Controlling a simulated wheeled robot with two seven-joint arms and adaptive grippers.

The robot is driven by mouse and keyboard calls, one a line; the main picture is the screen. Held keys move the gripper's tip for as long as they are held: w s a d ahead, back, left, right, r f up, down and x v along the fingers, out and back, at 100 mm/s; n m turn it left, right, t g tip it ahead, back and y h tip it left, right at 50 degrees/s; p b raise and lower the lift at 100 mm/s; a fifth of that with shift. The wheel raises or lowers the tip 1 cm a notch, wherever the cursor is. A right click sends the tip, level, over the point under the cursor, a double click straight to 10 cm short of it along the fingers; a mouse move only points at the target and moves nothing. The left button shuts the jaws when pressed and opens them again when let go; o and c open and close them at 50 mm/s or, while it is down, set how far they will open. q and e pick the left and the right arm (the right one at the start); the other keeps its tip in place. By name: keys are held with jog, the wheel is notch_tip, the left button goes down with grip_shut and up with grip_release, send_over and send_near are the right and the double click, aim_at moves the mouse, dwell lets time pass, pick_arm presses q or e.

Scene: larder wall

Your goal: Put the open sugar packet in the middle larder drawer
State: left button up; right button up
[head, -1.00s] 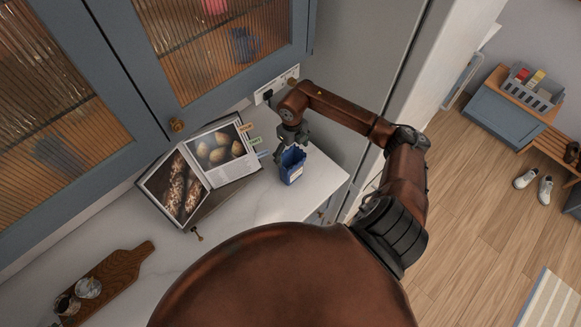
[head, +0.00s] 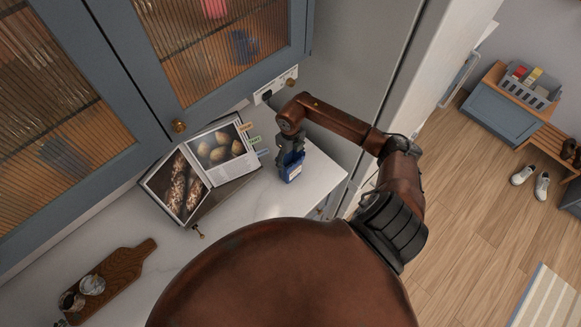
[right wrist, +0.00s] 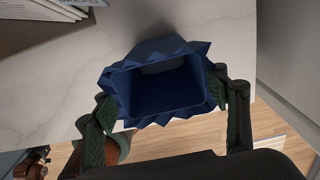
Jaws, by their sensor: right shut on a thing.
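The open sugar packet (head: 291,169) is blue with a pale label and stands upright on the white counter near its right end. In the right wrist view the packet (right wrist: 160,88) shows its jagged open top and dark blue inside. My right gripper (head: 290,155) is over the packet from above, shut on it, with one finger on each side of it in the wrist view (right wrist: 165,120). My left gripper is not in view. I cannot make out the middle larder drawer for certain in either view.
An open cookbook (head: 200,166) on a stand is left of the packet. A wooden board (head: 108,282) with two small jars lies at the lower left. Glass-fronted cupboards (head: 210,60) hang above the counter. A tall grey panel (head: 355,70) rises beyond its right end.

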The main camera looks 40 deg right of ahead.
jog(key=c, duration=0.9)
